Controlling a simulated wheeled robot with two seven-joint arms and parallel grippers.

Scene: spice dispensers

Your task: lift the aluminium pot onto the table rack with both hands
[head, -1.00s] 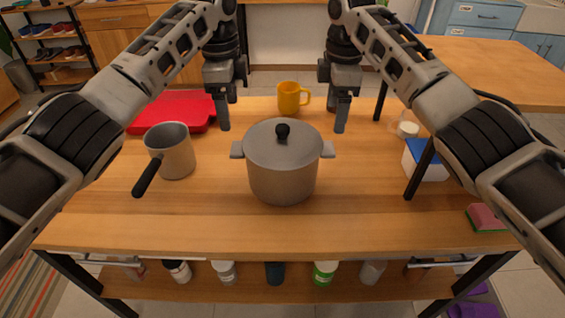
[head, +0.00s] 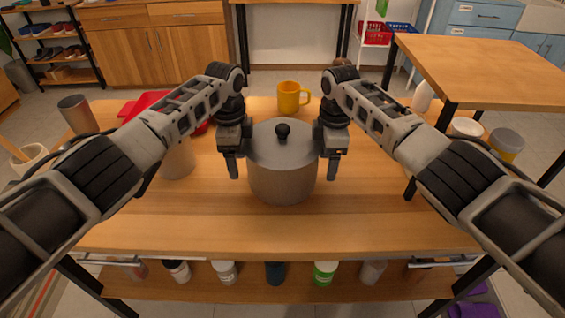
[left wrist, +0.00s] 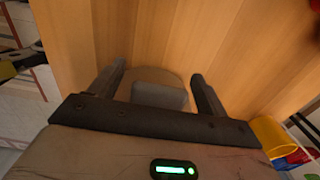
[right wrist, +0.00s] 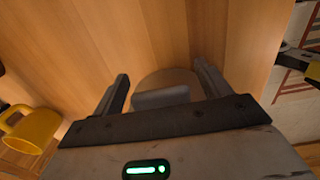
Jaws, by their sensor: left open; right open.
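The grey aluminium pot (head: 283,182) stands on the wooden table with its lid on and a black knob on top. My left gripper (head: 233,166) points down at the pot's left side. It is open, and the left handle (left wrist: 158,96) lies between its fingers in the left wrist view. My right gripper (head: 334,166) is at the right side. It is open, and the right handle (right wrist: 162,98) lies between its fingers in the right wrist view. Neither gripper is closed on a handle. The raised wooden table rack (head: 490,72) with black legs is at the right.
A yellow mug (head: 289,98) stands behind the pot. A grey saucepan (head: 178,160) and a red board (head: 150,101) are at the left, partly hidden by my left arm. Bottles (head: 325,272) stand on the lower shelf. The table in front of the pot is clear.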

